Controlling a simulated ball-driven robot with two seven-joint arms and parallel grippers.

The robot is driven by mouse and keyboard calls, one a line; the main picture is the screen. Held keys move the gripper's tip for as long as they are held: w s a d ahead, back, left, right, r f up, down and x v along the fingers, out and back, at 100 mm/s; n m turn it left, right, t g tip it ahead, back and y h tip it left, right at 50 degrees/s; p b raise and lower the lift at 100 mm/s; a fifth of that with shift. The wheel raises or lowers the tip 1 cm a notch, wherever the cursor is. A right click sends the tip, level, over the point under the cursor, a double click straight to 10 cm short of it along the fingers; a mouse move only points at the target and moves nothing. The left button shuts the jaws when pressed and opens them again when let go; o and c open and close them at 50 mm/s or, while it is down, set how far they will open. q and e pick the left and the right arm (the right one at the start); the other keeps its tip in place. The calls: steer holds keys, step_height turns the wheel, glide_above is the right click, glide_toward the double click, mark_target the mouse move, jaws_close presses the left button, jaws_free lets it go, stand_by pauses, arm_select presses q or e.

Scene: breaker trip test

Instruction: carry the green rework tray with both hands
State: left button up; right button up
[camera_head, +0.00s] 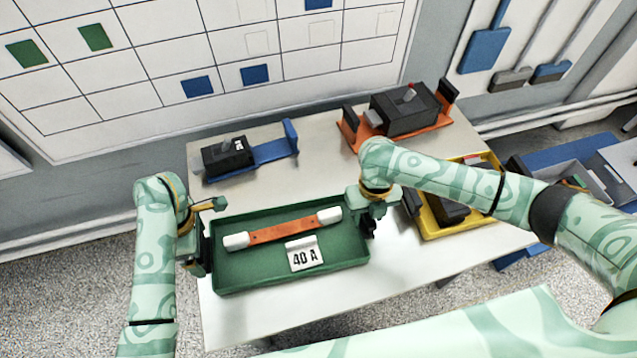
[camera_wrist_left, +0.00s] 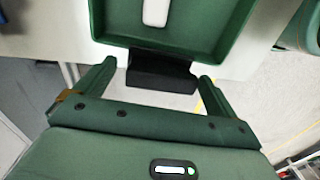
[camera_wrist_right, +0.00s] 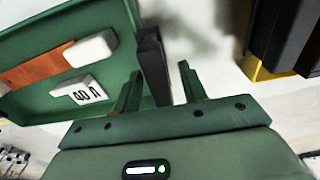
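The green rework tray (camera_head: 235,277) lies on the table, with a dark handle at each short end. It holds an orange bar with white ends (camera_head: 282,229) and a white "40 A" card (camera_head: 304,254). My left gripper (camera_head: 203,258) is at the tray's left end; in the left wrist view its fingers stand apart on either side of the black handle (camera_wrist_left: 160,76). My right gripper (camera_head: 370,222) is at the right end. In the right wrist view the black handle (camera_wrist_right: 152,66) lies between its spread fingers, nearer the left one, with a gap to the other.
A blue stand with a black breaker (camera_head: 228,156) is behind the tray. An orange stand with a black breaker (camera_head: 405,110) is at the back right. A yellow tray (camera_head: 430,222) stands right of my right gripper. Bare tabletop (camera_head: 325,170) lies between the stands.

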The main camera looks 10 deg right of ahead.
arm_select(q)
steer(key=shift+r, duration=0.15)
arm_select(e)
steer(key=shift+s+r, duration=0.1)
steer(key=shift+r, duration=0.15)
arm_select(q)
step_height(320, 180, up, 12)
steer(key=shift+w, duration=0.3)
arm_select(e)
step_height(320, 180, up, 12)
steer(key=shift+w, duration=0.4)
steer(key=shift+s+f, duration=0.1)
steer(key=shift+f, duration=0.15)
